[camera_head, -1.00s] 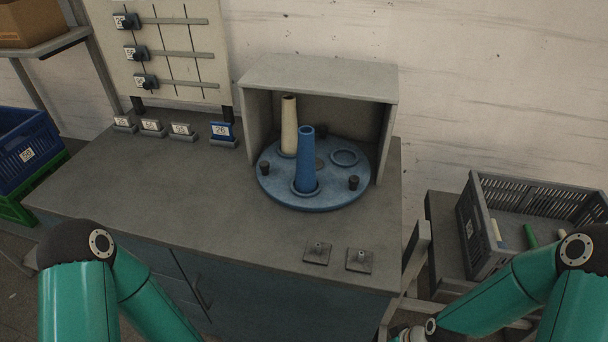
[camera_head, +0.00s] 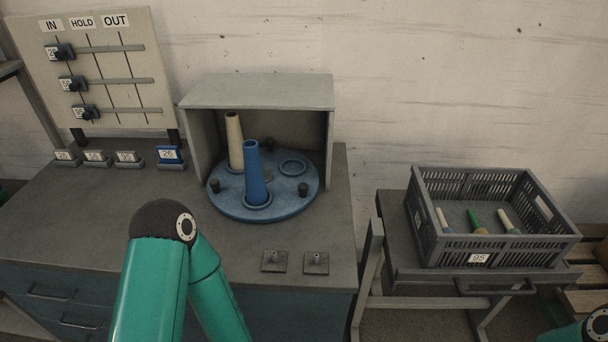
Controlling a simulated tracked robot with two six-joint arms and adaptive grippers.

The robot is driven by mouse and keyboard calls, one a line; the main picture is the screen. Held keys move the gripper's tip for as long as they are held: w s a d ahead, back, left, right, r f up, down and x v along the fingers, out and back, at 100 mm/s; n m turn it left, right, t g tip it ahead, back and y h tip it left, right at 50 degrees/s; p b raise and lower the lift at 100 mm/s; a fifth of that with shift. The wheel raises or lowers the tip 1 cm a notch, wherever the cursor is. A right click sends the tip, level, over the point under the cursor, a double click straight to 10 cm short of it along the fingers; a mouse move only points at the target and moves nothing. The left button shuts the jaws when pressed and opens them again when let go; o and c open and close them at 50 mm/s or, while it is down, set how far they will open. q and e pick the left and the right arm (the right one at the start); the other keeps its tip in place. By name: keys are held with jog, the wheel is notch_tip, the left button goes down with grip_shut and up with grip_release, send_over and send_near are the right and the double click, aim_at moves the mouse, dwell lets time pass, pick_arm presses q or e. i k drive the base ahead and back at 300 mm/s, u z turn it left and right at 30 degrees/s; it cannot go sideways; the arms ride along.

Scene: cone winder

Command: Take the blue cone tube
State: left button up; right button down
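The blue cone tube (camera_head: 254,172) stands upright in a ring at the front of the round blue turntable (camera_head: 230,208), under the open grey hood. A cream cone tube (camera_head: 235,142) stands behind it and to its left. An empty ring (camera_head: 292,167) sits at the turntable's right. My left arm's green links rise at the bottom, left of centre, in front of the bench; its gripper is out of frame. Only a bit of my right arm shows at the lower right corner, and its gripper is out of view.
The grey hood (camera_head: 258,90) closes the turntable's top and sides. Two small pegged plates (camera_head: 274,262) lie at the bench's front right. A grey crate (camera_head: 425,228) with several cones stands right, beyond a gap. Number blocks (camera_head: 170,156) line the back left, below a slider board (camera_head: 95,110).

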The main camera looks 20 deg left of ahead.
aim_at(256, 189)
jog(key=z, duration=0.35)
jog(key=k, duration=1.55)
jog(key=u, duration=0.3)
jog(key=i, duration=1)
jog(key=u, duration=0.05)
